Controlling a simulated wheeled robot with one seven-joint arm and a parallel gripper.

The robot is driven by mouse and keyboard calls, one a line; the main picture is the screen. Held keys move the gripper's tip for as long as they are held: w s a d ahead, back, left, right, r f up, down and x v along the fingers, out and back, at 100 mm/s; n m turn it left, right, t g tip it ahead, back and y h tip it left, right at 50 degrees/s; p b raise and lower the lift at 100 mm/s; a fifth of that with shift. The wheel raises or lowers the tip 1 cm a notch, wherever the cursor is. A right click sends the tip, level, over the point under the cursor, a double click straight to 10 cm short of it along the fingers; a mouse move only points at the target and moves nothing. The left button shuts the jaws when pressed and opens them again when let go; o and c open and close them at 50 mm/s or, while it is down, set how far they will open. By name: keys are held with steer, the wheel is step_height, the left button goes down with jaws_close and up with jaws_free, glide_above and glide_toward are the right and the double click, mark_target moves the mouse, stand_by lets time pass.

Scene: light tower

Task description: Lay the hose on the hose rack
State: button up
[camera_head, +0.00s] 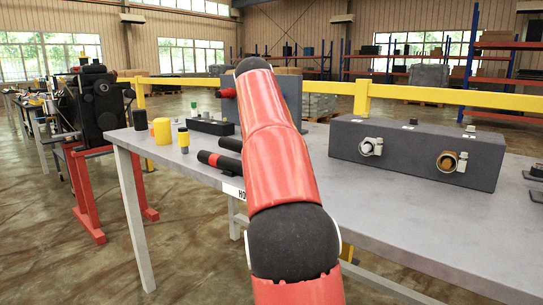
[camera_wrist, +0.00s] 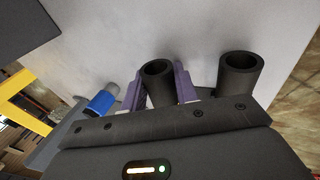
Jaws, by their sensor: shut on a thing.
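In the wrist view my gripper (camera_wrist: 160,74) has its two purple fingers closed on either side of a black hollow tube, which looks like the hose (camera_wrist: 159,85). A second black hollow tube (camera_wrist: 239,76) stands just right of the fingers; whether the two are joined is hidden. In the head view my red arm hides the gripper and what it holds. A white label starting "HO" (camera_head: 233,190) is on the table's front edge, partly covered by my arm. I cannot make out the hose rack itself.
The grey table (camera_head: 420,225) carries a dark box with fittings (camera_head: 418,150) at right. A blue part (camera_wrist: 101,103) lies left of my fingers.

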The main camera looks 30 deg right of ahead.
step_height(320, 180, down, 2)
steer(key=shift+g, duration=0.3)
steer(key=o, duration=1)
steer(key=shift+o, duration=0.8)
steer(key=p+v, duration=0.3)
steer(key=v, duration=0.6)
steer(key=shift+d+r+p, duration=0.2)
steer(key=shift+r+p, duration=0.1)
steer(key=shift+r, duration=0.1)
steer(key=shift+s, duration=0.1)
